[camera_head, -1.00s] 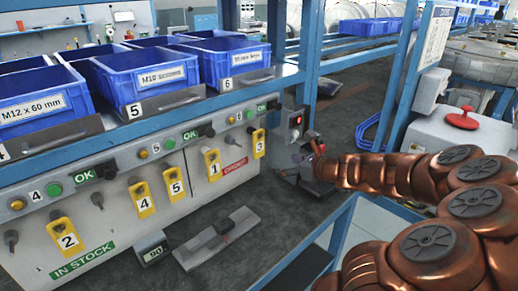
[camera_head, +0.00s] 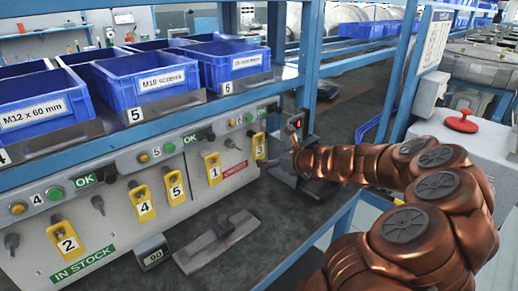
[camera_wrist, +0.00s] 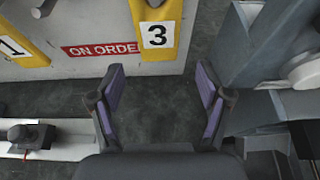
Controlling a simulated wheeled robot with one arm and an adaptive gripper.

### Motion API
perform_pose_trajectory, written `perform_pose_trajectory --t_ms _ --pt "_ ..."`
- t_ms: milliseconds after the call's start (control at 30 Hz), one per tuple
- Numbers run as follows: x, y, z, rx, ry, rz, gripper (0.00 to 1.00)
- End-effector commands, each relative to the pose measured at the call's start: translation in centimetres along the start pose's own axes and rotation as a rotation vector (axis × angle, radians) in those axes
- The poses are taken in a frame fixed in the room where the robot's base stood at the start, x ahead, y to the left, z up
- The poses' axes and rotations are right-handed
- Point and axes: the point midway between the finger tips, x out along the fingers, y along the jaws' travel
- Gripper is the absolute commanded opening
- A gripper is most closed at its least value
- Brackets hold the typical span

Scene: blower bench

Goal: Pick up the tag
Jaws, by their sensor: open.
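Several yellow numbered tags hang on the grey panel below the shelf. In the head view they are tag 2 (camera_head: 65,237), tag 4 (camera_head: 142,203), tag 5 (camera_head: 175,187), tag 1 (camera_head: 212,170) and tag 3 (camera_head: 259,147). Tag 3 (camera_wrist: 157,30) is nearest my gripper and hangs at the top middle of the wrist view, with its upper end cut off. My gripper (camera_wrist: 162,92) is open and empty, its two purple-padded fingers spread below tag 3 in that picture and apart from it. Tag 1 (camera_wrist: 18,45) shows at the wrist view's left edge.
A red ON ORDER label (camera_wrist: 98,48) lies left of tag 3. A grey blue-edged post (camera_wrist: 255,40) stands close at right. Blue bins (camera_head: 150,82) sit on the shelf above. A flat metal fixture (camera_head: 215,243) and a small display (camera_head: 152,252) rest on the bench.

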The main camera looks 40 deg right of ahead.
Motion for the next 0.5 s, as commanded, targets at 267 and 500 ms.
perform_pose_trajectory --t_ms 267,500 --pt "2.3 0.2 0.9 -0.001 0.001 0.005 0.77" --pt "4.5 0.1 1.6 0.0 0.001 0.002 0.77"
